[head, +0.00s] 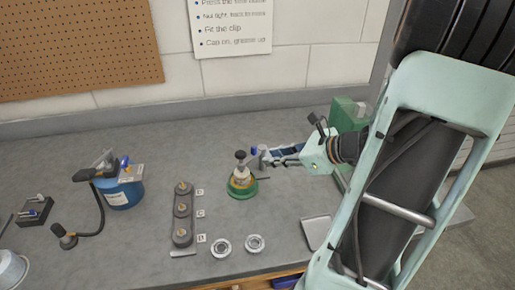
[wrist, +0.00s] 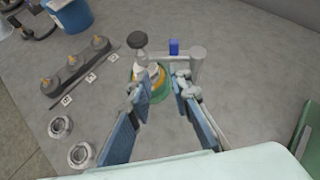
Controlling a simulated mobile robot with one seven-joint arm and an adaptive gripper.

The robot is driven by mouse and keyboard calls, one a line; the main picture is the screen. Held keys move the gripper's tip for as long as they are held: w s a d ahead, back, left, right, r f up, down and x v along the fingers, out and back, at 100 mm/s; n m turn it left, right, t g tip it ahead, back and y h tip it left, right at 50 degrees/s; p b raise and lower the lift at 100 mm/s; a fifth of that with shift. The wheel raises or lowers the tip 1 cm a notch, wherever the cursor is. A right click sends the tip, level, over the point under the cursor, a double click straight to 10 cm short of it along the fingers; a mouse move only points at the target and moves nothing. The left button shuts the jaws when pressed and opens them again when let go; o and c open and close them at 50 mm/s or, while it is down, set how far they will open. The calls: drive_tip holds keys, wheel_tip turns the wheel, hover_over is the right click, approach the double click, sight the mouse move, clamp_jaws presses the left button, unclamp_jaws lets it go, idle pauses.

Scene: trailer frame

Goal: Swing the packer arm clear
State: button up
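The bearing packer (head: 243,188) stands on the bench with a green round base, a yellow ring and a pale cone. A dark knob (head: 240,154) tops it; the knob also shows in the wrist view (wrist: 137,40). In the wrist view a thin pale bar (wrist: 165,57), which looks like the packer arm, runs from below the knob to a grey tapered piece (wrist: 197,66) at right. My gripper (head: 268,158) is just right of the packer. Whether a finger touches the bar cannot be told.
A dark three-post rack (head: 183,215) and two metal rings (head: 238,245) lie left and in front. A blue tub (head: 122,190) with a hose stands farther left. A green box (head: 346,112) is behind my gripper. Bare bench lies behind the packer.

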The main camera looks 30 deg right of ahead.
sight(256, 148)
drive_tip(key=w+f+m+t, duration=0.1)
drive_tip(key=w, duration=0.2)
drive_tip(key=w+a+f+m+b, duration=0.1)
drive_tip(key=w, duration=0.2)
drive_tip(key=w+a+f+t+b, duration=0.1)
drive_tip(key=w, duration=0.2)
drive_tip(key=shift+w+m+t, duration=0.15)
drive_tip(key=shift+m+t, duration=0.15)
drive_tip(key=shift+m, duration=0.1)
clamp_jaws()
